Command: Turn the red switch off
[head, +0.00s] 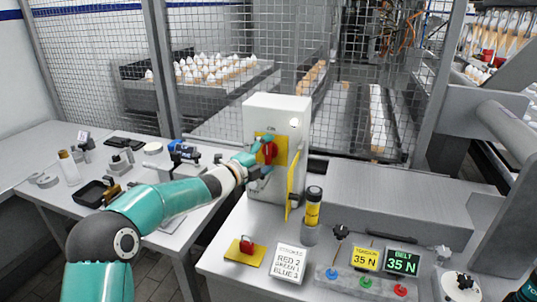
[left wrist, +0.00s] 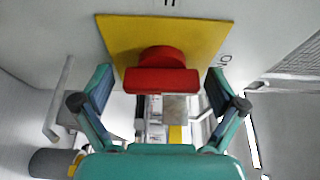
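The red switch (head: 270,153) is a rotary knob with a bar handle on a yellow plate (head: 282,143), fixed to the front of a white box (head: 277,107). My left gripper (head: 261,159) is at the switch, and its fingers partly cover it in the head view. In the left wrist view the red handle (left wrist: 162,81) lies across the picture between the fingers of my left gripper (left wrist: 160,88). The fingers stand open on either side, with a small gap at each end of the handle. My right gripper is not in view.
A yellow door or flap (head: 293,186) stands out from the box's right side. A yellow-banded cylinder (head: 312,211) stands close by. A red padlock-like item (head: 246,246) on a yellow base and a white sign (head: 290,263) are in front. A wire-mesh fence (head: 290,50) is behind.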

